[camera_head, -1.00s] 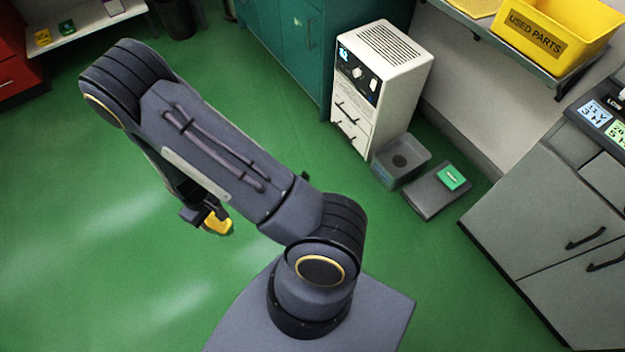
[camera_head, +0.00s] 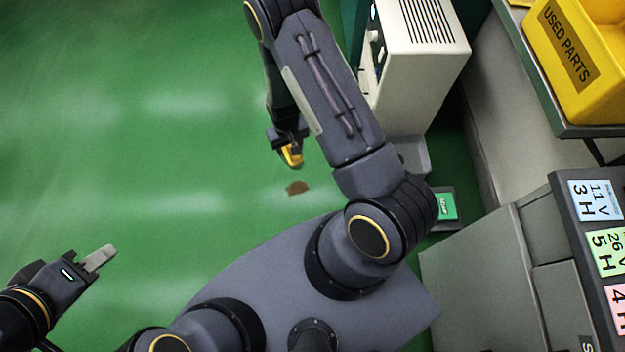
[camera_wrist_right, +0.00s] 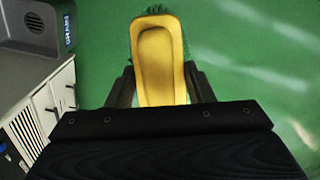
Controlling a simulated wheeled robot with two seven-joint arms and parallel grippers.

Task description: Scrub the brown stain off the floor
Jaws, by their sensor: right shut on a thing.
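The brown stain (camera_head: 297,188) is a small dark patch on the green floor (camera_head: 130,150), in the head view. My right gripper (camera_head: 289,147) is just above the stain in that picture, apart from it. It is shut on a yellow scrub brush (camera_head: 293,158). In the right wrist view the brush (camera_wrist_right: 155,60) shows its yellow back between the fingers, with green bristles at its far edge. My left gripper (camera_head: 98,258) is at the lower left with nothing visible in it; its fingers overlap, so their opening is unclear.
A white machine (camera_head: 425,50) stands at the upper right. Next to it is a grey basin (camera_head: 412,155), marked DRAIN in the wrist view (camera_wrist_right: 38,28). A mat with a green block (camera_head: 446,206), a yellow bin (camera_head: 585,60) and grey cabinets (camera_head: 475,270) line the right. The left floor is clear.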

